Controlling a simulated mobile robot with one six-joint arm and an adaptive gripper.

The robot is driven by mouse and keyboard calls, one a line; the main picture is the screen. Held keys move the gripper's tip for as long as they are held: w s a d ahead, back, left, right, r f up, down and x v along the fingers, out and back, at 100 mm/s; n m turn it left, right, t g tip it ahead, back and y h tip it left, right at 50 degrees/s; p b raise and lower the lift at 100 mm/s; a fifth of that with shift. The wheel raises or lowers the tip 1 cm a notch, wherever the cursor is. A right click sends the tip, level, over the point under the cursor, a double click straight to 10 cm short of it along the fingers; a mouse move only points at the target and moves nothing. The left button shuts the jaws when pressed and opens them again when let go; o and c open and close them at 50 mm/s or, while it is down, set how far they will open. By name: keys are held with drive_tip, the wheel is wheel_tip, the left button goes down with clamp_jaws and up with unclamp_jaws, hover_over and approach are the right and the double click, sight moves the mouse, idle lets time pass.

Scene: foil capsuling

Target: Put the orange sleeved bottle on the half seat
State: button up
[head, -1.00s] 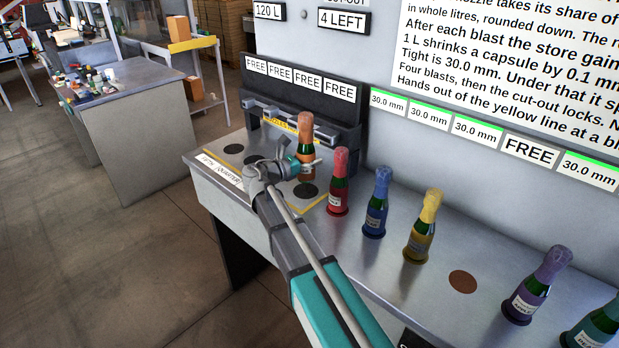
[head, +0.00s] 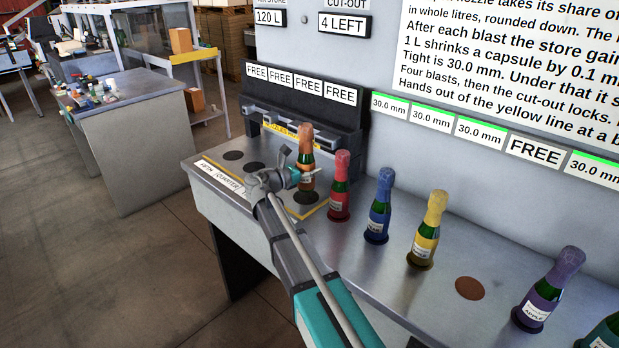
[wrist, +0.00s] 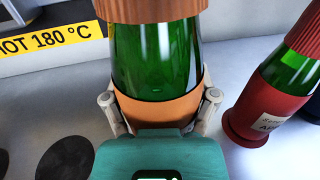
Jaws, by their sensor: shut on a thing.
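The orange sleeved bottle (head: 306,158) is green glass with an orange cap and sleeve. It is upright at the counter's left end, in front of the nozzle unit. My gripper (head: 288,180) is shut around its lower orange sleeve. The wrist view shows both fingers beside the sleeve (wrist: 158,108). Its base is hidden, so I cannot tell whether it touches the counter. Dark round seats show at the far left (head: 233,155), beside it (head: 255,168), and just in front of the bottle (head: 306,198). Front labels read FIFTH and QUARTER; my arm hides any further ones, so the half seat's label is not visible.
A red bottle (head: 340,186) stands close to the right of the held one. Blue (head: 378,208), yellow (head: 427,232) and purple (head: 548,291) bottles stand further right. A brown empty spot (head: 470,288) lies between yellow and purple. The dark nozzle unit (head: 300,108) stands behind, marked hot.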

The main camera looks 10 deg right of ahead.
drive_tip(key=shift+w+f+b, duration=0.4)
drive_tip(key=shift+f+b, duration=0.15)
drive_tip(key=shift+f, duration=0.05)
drive_tip(key=shift+f+b, duration=1.35)
drive_tip(key=shift+f, duration=0.15)
drive_tip(key=o, duration=1.2)
drive_tip(key=shift+r, duration=0.2)
drive_tip(key=v, duration=1.2)
drive_tip(key=shift+s, duration=0.1)
